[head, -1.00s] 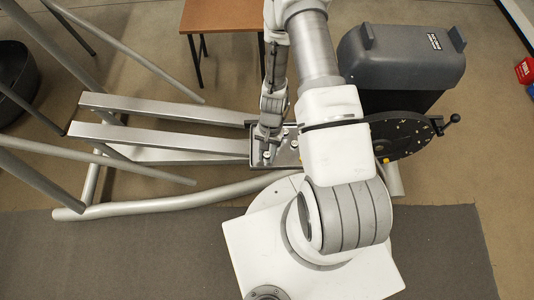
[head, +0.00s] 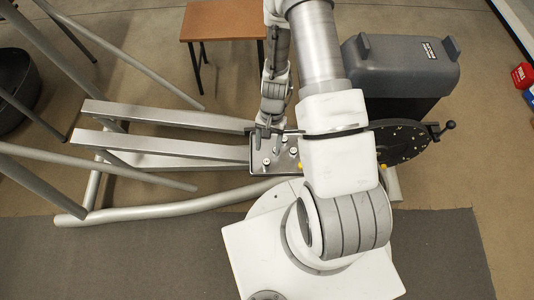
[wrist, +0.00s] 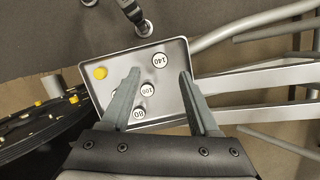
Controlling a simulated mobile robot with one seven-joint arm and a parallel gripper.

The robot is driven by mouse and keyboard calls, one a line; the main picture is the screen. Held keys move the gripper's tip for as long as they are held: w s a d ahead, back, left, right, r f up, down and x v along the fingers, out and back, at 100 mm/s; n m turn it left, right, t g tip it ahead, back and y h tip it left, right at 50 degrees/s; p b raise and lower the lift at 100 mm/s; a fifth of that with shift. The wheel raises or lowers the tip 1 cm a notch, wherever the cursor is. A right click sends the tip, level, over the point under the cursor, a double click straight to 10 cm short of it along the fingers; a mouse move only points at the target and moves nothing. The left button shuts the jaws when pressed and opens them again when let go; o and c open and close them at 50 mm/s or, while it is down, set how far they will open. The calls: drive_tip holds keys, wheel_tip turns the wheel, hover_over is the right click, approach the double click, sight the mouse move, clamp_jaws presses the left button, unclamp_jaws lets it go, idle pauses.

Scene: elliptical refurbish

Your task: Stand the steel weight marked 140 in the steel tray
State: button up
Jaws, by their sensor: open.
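The steel weight marked 140 (wrist: 160,60) stands upright inside the steel tray (wrist: 178,47), its white numbered top facing up. In the head view this weight (head: 266,162) is near the front left part of the tray (head: 284,170). My gripper (wrist: 159,73) is open and empty above the tray, its fingertips apart on either side of the line to the 140 weight. In the head view my gripper (head: 266,146) is just behind that weight.
A yellow knob-like piece (wrist: 100,72) is at the tray's corner. Steel beams (head: 165,118) run left from the tray. A black disc with a crank (head: 405,142) and a grey machine housing (head: 405,60) are to the right. A brown-topped stool (head: 222,20) stands behind.

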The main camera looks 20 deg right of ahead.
drive_tip(key=w+a+r+n+t, duration=0.1)
drive_tip(key=w+r+n+t, duration=0.1)
drive_tip(key=r, duration=1.2)
drive_tip(key=w+r+n+t, duration=0.1)
drive_tip(key=w+r, duration=0.1)
drive_tip(key=r, duration=1.1)
drive_tip(key=s+r+n+t, duration=0.2)
drive_tip(key=s+r, duration=0.4)
drive_tip(key=r, duration=0.3)
drive_tip(key=s+r+n+t+h, duration=0.1)
drive_tip(key=s+r+n+t, duration=0.1)
drive_tip(key=s+r, duration=0.5)
drive_tip(key=shift+r+t+h, duration=0.3)
drive_tip(key=shift+r+t, duration=0.1)
drive_tip(key=shift+r, duration=0.7)
drive_tip(key=shift+a+p, duration=0.1)
drive_tip(key=shift+p, duration=0.25)
wheel_tip(320, 180, up, 10)
drive_tip(key=p, duration=0.9)
drive_tip(key=shift+f, duration=0.2)
drive_tip(key=shift+w, duration=0.1)
